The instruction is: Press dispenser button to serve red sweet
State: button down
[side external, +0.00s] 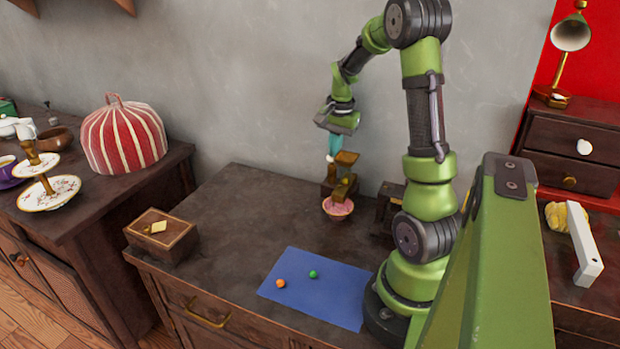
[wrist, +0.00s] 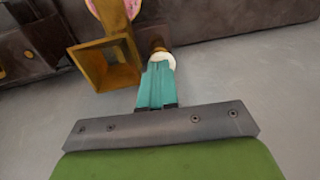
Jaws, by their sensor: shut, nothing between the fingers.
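The dispenser (side external: 343,186) stands at the back of the dark cabinet top, with a brass hopper (side external: 347,157) and a brass spout above a pink bowl (side external: 338,209). My gripper (side external: 332,155) points down beside the hopper with its teal fingers shut and empty. In the wrist view, the fingertips (wrist: 159,66) are at a white rounded part (wrist: 161,56) on a brown base, which may be the button. I cannot tell whether they touch or press it. The square hopper opening shows to the left of the fingers. I see no red sweet; the bowl's inside is too small to read.
A blue mat (side external: 310,300) holds an orange sweet (side external: 280,283) and a green sweet (side external: 313,274). A small wooden box (side external: 160,240) stands at the cabinet's left edge. A dark wooden object (side external: 388,208) is right of the dispenser. The wall is close behind.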

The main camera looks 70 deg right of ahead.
jog(key=shift+f, duration=1.1)
notch_tip(320, 180, up, 16)
jog(key=s, duration=0.1)
jog(key=a+f+n+t+y, duration=0.1)
jog(key=a+f+n+t, duration=0.2)
jog(key=a+n, duration=0.9)
jog(key=shift+s+a+t+y, duration=0.35)
jog(key=shift+a+t, duration=0.95)
jog(key=shift+a, duration=7.7)
